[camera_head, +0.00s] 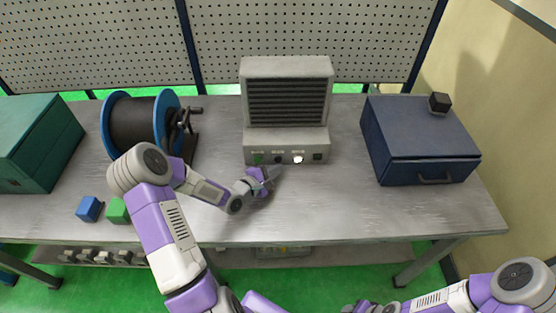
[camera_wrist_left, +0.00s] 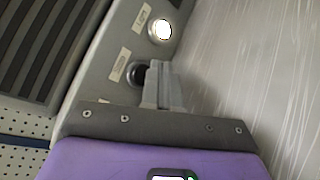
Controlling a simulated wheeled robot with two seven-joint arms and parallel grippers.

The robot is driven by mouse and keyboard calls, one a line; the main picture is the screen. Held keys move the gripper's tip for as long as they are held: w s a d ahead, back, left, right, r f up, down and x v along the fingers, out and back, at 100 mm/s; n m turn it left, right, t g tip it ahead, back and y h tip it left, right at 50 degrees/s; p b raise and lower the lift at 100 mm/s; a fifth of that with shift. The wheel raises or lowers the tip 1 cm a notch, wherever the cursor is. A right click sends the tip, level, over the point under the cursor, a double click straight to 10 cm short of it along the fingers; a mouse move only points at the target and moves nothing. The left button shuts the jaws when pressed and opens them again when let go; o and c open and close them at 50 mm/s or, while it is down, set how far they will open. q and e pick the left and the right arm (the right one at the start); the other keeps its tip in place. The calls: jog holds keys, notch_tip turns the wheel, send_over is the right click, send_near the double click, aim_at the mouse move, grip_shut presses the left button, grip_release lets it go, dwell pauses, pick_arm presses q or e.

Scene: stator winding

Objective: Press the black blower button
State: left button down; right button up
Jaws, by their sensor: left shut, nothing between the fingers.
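The grey blower box (camera_head: 286,95) stands upright at the back middle of the table, with a row of buttons along its lower front. The black button (camera_head: 278,160) sits in that row, left of a lit white button (camera_head: 298,159). My left gripper (camera_head: 271,174) is shut and empty, just in front of the row. In the left wrist view, its closed fingertips (camera_wrist_left: 158,72) are right beside the black button (camera_wrist_left: 135,73) and partly cover it. I cannot tell whether they touch it. The lit button (camera_wrist_left: 160,30) is above them. My right gripper is not visible; only its arm shows.
A cable spool (camera_head: 140,122) with blue flanges stands left of the blower. A blue box (camera_head: 418,140) with a small black cube (camera_head: 439,102) on top is at the right. Blue (camera_head: 89,209) and green (camera_head: 117,211) cubes lie front left. The table (camera_head: 350,205) is clear front right.

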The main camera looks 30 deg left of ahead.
pick_arm(q)
jog(key=shift+s+d+p, duration=0.1)
jog(key=shift+s+d, duration=0.3)
jog(key=shift+s, duration=0.25)
jog(key=shift+s+d+p, duration=0.1)
jog(key=shift+s+d, duration=0.3)
jog(key=shift+s, duration=0.3)
jog(key=shift+s+d+p, duration=0.1)
jog(key=shift+s+d, duration=0.3)
jog(key=shift+s, duration=0.25)
